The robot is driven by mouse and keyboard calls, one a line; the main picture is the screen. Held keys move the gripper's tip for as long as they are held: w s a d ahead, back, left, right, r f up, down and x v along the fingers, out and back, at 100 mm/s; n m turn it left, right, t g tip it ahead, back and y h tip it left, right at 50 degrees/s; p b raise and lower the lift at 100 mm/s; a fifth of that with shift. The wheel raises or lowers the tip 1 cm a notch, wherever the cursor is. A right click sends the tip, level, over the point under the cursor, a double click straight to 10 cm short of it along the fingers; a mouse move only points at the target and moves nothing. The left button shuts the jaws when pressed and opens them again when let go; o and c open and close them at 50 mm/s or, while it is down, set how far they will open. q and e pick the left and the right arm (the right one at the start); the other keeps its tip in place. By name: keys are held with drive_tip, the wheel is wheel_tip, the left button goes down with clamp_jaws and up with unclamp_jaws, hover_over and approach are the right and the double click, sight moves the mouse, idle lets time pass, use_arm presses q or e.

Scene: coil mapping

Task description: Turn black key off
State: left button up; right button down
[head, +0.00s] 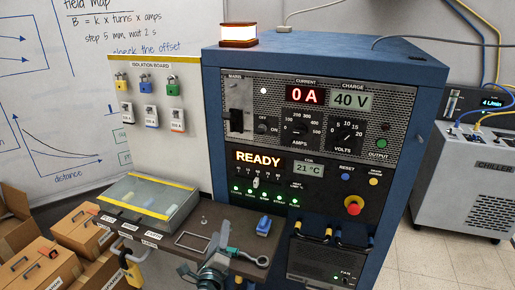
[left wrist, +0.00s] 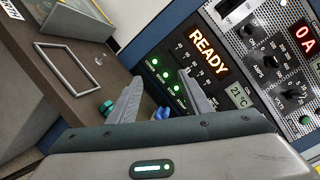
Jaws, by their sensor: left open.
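The blue cabinet's control panel (head: 300,125) faces me with lit displays. A small black OFF/ON switch (head: 262,125) is on its upper section; I cannot tell whether this is the black key or how it is turned. A black MAINS lever (head: 236,121) is left of it. A pale upright lever (head: 256,182) stands among green lights below READY. My left gripper (head: 214,266) is over the brown shelf, below the panel. In the left wrist view its open fingers (left wrist: 163,92) have nothing between them and point towards the panel's lower part. My right gripper is out of view.
A clear-lidded box (head: 150,197) stands left. Padlocks hang on the isolation board (head: 148,95). A red knob (head: 353,205) sticks out right.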

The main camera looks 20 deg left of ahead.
sight(260, 131)
use_arm(q)
drive_tip(key=w+d+r+m+t+h, duration=0.2)
drive_tip(key=w+r+m, duration=0.1)
drive_tip(key=r+m, duration=0.4)
drive_tip(key=w+d+r+m+t+h, duration=0.3)
drive_tip(key=r+m, duration=0.4)
drive_tip(key=r, duration=0.4)
drive_tip(key=shift+w+m, duration=0.3)
drive_tip(key=shift+w, duration=0.25)
drive_tip(key=shift+r, duration=0.15)
drive_tip(key=x, duration=1.7)
drive_tip(key=shift+w, duration=0.25)
drive_tip(key=shift+d, duration=0.1)
drive_tip(key=shift+c, duration=0.6)
drive_tip(key=c, duration=0.9)
